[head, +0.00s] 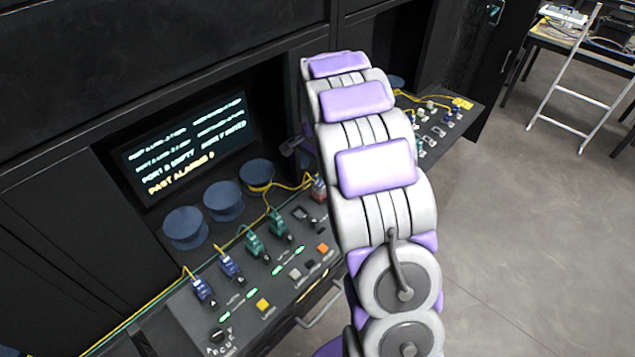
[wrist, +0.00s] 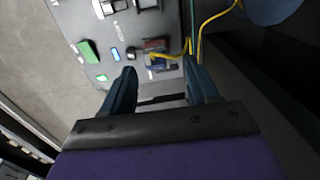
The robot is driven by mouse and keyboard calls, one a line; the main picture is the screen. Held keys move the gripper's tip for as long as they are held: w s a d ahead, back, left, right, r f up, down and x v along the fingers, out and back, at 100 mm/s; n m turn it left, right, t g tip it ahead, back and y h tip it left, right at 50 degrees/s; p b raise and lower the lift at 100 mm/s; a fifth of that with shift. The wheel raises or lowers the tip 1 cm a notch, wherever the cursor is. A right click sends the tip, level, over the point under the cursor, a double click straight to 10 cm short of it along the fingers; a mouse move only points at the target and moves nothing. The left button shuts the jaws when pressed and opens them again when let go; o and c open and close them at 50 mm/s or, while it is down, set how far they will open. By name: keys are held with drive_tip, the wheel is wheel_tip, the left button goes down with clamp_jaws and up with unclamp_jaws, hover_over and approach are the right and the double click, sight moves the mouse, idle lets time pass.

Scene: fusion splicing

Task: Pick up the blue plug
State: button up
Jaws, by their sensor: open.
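Two blue plugs, one (head: 203,290) at the left and one (head: 230,267) beside it, stand on the sloped console with yellow cables. Another plug (head: 318,188), dark blue with some red, stands close to the left edge of my arm. The wrist view shows a blue and reddish plug (wrist: 157,58) with a yellow cable, just beyond the gap between my fingertips; it looks like the same one. My gripper (wrist: 160,68) is open with nothing between its fingers. In the head view my arm hides most of the gripper.
Two teal plugs (head: 255,243) (head: 278,222) stand on the console. Round blue caps (head: 186,228) line its back, below a lit screen (head: 190,148). More small connectors (head: 430,130) lie right of my arm. Open floor (head: 520,220) is at right.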

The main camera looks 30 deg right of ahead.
drive_tip(key=shift+s+d+f+b, duration=0.1)
drive_tip(key=shift+d+f+b, duration=0.15)
drive_tip(key=shift+f, duration=1.1)
drive_tip(key=shift+d+f+b, duration=0.1)
drive_tip(key=shift+f+b, duration=0.15)
drive_tip(key=shift+f, duration=1.05)
drive_tip(key=shift+c, duration=0.3)
drive_tip(key=c, duration=1)
drive_tip(key=shift+r, duration=0.15)
